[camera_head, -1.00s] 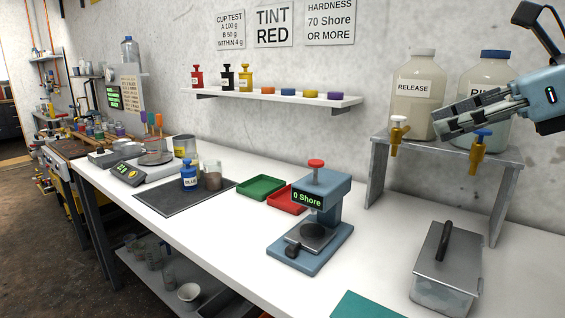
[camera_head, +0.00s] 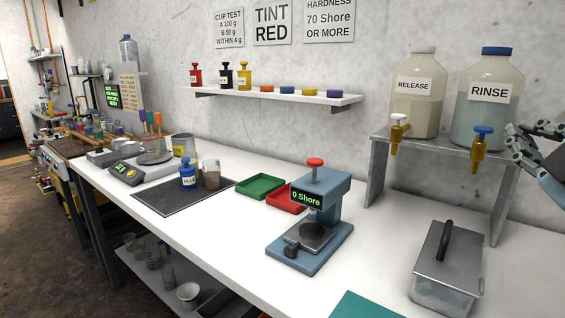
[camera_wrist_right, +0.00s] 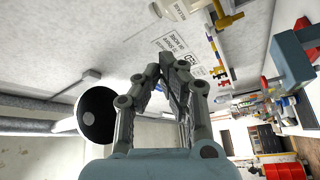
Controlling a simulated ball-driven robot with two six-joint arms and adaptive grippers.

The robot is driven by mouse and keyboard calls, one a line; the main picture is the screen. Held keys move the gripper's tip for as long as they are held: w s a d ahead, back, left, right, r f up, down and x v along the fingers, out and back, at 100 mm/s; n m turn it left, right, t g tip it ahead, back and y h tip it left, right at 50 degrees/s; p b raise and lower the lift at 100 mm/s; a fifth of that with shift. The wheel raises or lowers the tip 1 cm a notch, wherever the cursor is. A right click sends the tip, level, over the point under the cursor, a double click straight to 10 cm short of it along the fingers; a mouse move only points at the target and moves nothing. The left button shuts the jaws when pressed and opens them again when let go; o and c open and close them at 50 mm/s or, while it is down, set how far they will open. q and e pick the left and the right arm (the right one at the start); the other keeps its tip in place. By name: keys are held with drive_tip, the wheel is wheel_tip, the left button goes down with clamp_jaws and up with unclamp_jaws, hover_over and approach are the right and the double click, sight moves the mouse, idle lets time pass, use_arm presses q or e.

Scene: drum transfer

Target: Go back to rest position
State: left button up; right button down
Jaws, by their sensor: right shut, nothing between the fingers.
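My right gripper (camera_head: 530,145) is at the right edge of the head view, in front of the wall and just right of the rinse bottle (camera_head: 484,105). It is partly cut off by the frame. In the right wrist view its fingers (camera_wrist_right: 168,72) are closed together at the tips with nothing between them. The gripper is in the air, clear of the bench. My left gripper is not in the head view.
The release bottle (camera_head: 414,100) and rinse bottle stand on a metal stand (camera_head: 440,148) with taps in front. A lidded metal box (camera_head: 447,270) and a Shore tester (camera_head: 318,215) stand on the white bench (camera_head: 380,235). Red (camera_head: 287,199) and green (camera_head: 260,187) trays lie behind the tester.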

drive_tip(key=s+f+m+g, duration=0.4)
drive_tip(key=s+f+g, duration=0.1)
drive_tip(key=f, duration=0.4)
drive_tip(key=s+f+m+g, duration=0.3)
drive_tip(key=s+f+g, duration=0.15)
drive_tip(key=f, duration=0.45)
drive_tip(key=s+a+f+m+g+y, duration=0.1)
drive_tip(key=s+a+f+g, duration=0.25)
drive_tip(key=s, duration=0.35)
drive_tip(key=s+a+f+m+g+y, duration=0.1)
drive_tip(key=s+a+f+g+y, duration=0.15)
drive_tip(key=s+f, duration=0.4)
drive_tip(key=s+d+f+g+b, duration=0.1)
drive_tip(key=s+d+f+b, duration=0.15)
drive_tip(key=f, duration=1.35)
drive_tip(key=s+d+f+g+b, duration=0.1)
drive_tip(key=f+b, duration=0.3)
drive_tip(key=f, duration=1.3)
drive_tip(key=s+f+g+b, duration=0.1)
drive_tip(key=s+f+b, duration=0.3)
drive_tip(key=s+f, duration=1.3)
wheel_tip(320, 180, down, 2)
drive_tip(key=shift+s+d+f+m+h+b, duration=0.2)
drive_tip(key=shift+s+d+m+h+b, duration=0.05)
drive_tip(key=shift+s+m+h+b, duration=0.1)
drive_tip(key=shift+g, duration=0.25)
